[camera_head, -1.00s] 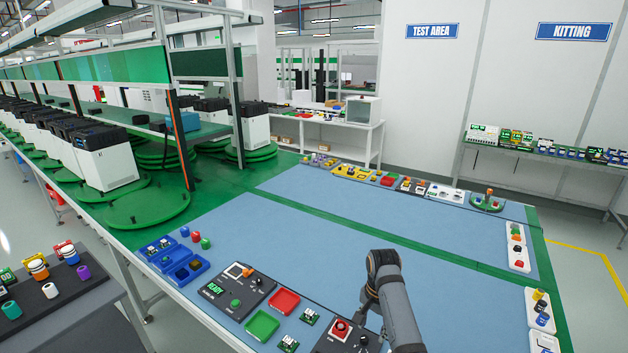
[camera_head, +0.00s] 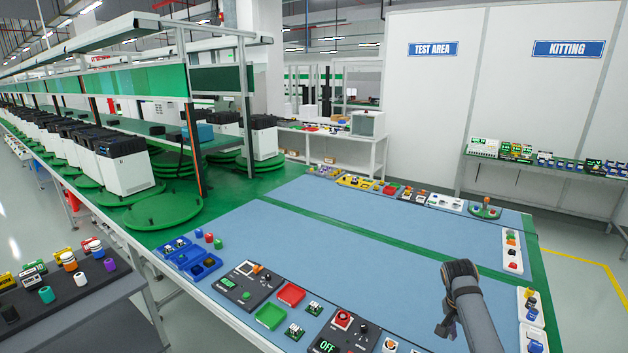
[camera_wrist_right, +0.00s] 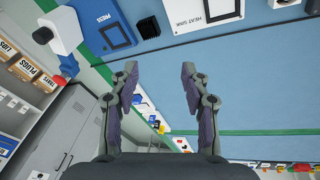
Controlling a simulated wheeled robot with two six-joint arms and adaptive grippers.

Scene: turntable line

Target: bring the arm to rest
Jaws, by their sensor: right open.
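My right arm reaches in from the bottom right in the head view. Its gripper (camera_head: 446,328) is at the arm's lower end, small and partly turned away, over the front right of the blue work mat (camera_head: 370,240). In the right wrist view the gripper (camera_wrist_right: 160,90) is open, its two dark fingers well apart with nothing between them. The mat and a green edge lie beyond the fingers. My left gripper is not in view.
A dark panel reading OFF, with a red button (camera_head: 343,318), lies left of the right gripper. Red (camera_head: 291,293) and green (camera_head: 270,316) trays sit further left. White part trays (camera_head: 530,306) line the right edge. The mat's middle is clear.

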